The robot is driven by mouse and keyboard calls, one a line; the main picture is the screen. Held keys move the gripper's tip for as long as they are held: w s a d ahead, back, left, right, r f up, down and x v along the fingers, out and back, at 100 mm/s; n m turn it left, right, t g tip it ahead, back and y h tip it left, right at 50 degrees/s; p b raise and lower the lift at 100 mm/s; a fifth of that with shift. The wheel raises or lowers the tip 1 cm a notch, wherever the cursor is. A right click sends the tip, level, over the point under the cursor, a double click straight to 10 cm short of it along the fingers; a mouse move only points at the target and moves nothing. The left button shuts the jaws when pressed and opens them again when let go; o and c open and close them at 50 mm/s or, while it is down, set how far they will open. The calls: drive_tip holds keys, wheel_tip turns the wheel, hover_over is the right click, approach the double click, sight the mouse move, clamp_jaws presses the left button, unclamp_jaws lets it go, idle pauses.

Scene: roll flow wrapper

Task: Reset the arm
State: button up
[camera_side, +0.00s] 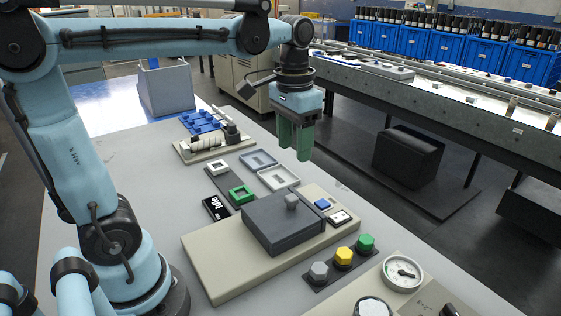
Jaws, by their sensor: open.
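My gripper (296,150) hangs from my light blue arm above the right edge of the grey work table (345,195). Its green fingers point down and hold nothing. It is behind the dark grey box (287,230) with a small grey knob, which sits on a beige base plate (222,272). The gripper is higher than the box and apart from everything on the table.
Several hexagonal knobs, a gauge (402,273), small frames (278,176) and a blue part (201,121) stand on the table. A grey bin (166,88) is at the back. A conveyor (440,97) with blue crates (433,47) runs behind, right.

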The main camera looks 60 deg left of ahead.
drive_tip(key=shift+s+d+f+t, duration=0.4)
drive_tip(key=shift+s+f+t, duration=0.4)
drive_tip(key=shift+f+t, duration=0.35)
drive_tip(key=shift+s+d+f+t, duration=0.4)
drive_tip(key=shift+s+f+t, duration=0.4)
drive_tip(key=shift+f+t, duration=0.35)
drive_tip(key=shift+s+d+f+t, duration=0.4)
drive_tip(key=shift+s+f+t, duration=0.4)
drive_tip(key=shift+f+t, duration=0.35)
